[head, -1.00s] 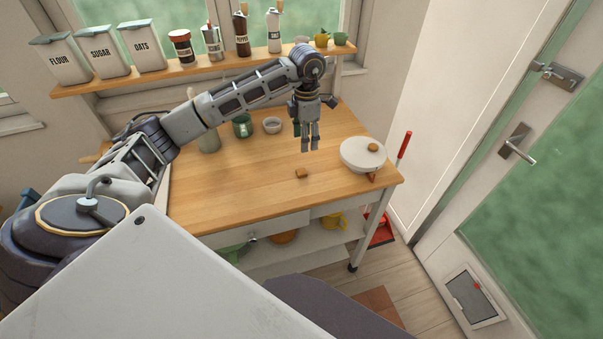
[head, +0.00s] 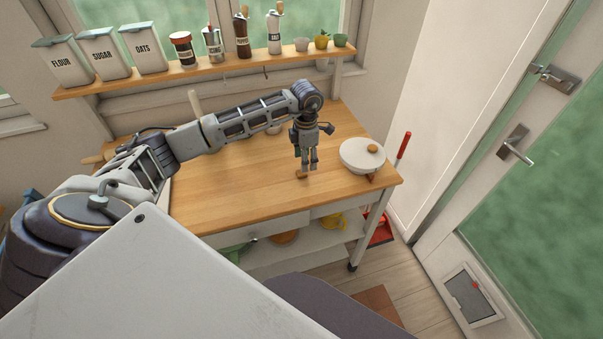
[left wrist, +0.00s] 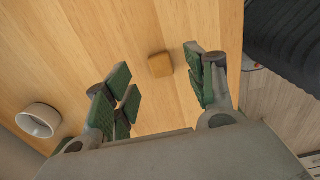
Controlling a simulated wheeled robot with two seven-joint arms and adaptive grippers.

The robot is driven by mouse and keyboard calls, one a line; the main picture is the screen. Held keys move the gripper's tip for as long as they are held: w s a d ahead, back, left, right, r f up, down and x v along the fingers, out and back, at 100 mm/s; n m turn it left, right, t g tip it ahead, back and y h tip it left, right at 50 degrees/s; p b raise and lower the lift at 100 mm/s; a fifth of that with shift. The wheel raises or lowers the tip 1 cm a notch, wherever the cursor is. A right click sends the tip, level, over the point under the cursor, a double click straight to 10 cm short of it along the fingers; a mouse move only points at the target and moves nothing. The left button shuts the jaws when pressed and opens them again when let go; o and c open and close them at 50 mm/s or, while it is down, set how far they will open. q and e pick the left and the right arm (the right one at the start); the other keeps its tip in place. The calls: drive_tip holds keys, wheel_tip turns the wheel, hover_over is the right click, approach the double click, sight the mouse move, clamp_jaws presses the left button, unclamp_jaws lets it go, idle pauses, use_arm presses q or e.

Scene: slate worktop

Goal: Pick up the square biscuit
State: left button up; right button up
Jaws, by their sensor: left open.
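The square biscuit (head: 300,175) is a small brown block lying on the wooden worktop, near its front edge. In the left wrist view the biscuit (left wrist: 160,64) lies flat, a little beyond the gap between my fingertips. My left gripper (head: 308,167) points down close above the biscuit, its fingers partly in front of it in the head view. In the left wrist view my left gripper (left wrist: 163,80) is open, its green-padded fingers apart with nothing between them. My right gripper is not in view.
A small white bowl (left wrist: 39,120) shows at the left in the wrist view. The shelf (head: 205,75) with canisters and jars runs behind. The worktop (head: 235,185) left of the biscuit is bare.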

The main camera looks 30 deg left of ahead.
sight(301, 174)
use_arm(q)
drive_tip(key=shift+f, duration=0.3)
drive_tip(key=shift+a+f+p, duration=0.1)
drive_tip(key=shift+f+p, duration=0.6)
drive_tip(key=shift+f, duration=1.75)
drive_tip(key=shift+c, duration=0.3)
drive_tip(key=c, duration=0.8)
